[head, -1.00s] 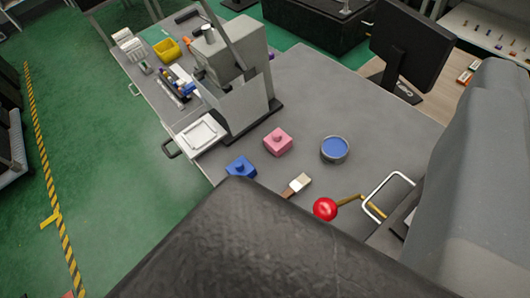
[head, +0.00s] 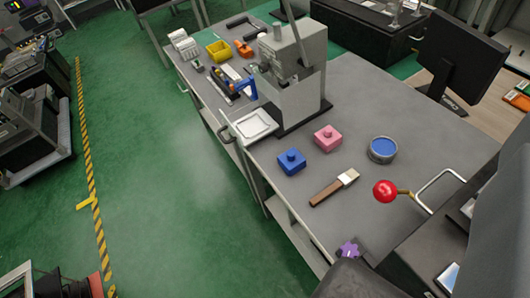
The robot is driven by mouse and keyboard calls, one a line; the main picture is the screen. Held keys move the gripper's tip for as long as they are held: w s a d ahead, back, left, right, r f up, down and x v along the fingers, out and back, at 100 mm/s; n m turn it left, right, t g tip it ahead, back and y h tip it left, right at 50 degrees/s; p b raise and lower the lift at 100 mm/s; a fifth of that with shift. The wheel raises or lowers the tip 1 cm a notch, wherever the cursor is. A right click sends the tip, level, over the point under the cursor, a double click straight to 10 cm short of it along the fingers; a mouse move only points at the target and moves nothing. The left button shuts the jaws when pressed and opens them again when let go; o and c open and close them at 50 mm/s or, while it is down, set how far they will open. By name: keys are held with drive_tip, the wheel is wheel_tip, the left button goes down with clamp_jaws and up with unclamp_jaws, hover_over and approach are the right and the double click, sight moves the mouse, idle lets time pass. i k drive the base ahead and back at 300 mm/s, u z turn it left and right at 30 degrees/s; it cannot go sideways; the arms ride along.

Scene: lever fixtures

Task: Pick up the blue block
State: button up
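The blue block (head: 291,163) sits on the grey table (head: 350,100) near its left edge, with a round knob on top. It is fully visible and nothing touches it. My gripper is not in view, so its opening and its distance to the block cannot be told. A dark part, probably of my arm, shows at the bottom edge of the picture.
A pink block (head: 328,138) is to the blue block's right. A brush (head: 333,187) lies in front, with a blue-topped tin (head: 382,150) beyond. A red-knobbed lever (head: 386,191) stands right, a grey press (head: 290,85) behind. A purple piece (head: 348,250) sits near the front corner.

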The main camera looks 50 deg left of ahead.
sight(290, 168)
drive_tip(key=z, duration=0.05)
drive_tip(key=k, duration=0.85)
drive_tip(key=u, duration=0.7)
drive_tip(key=i, duration=1)
drive_tip(key=z, duration=0.05)
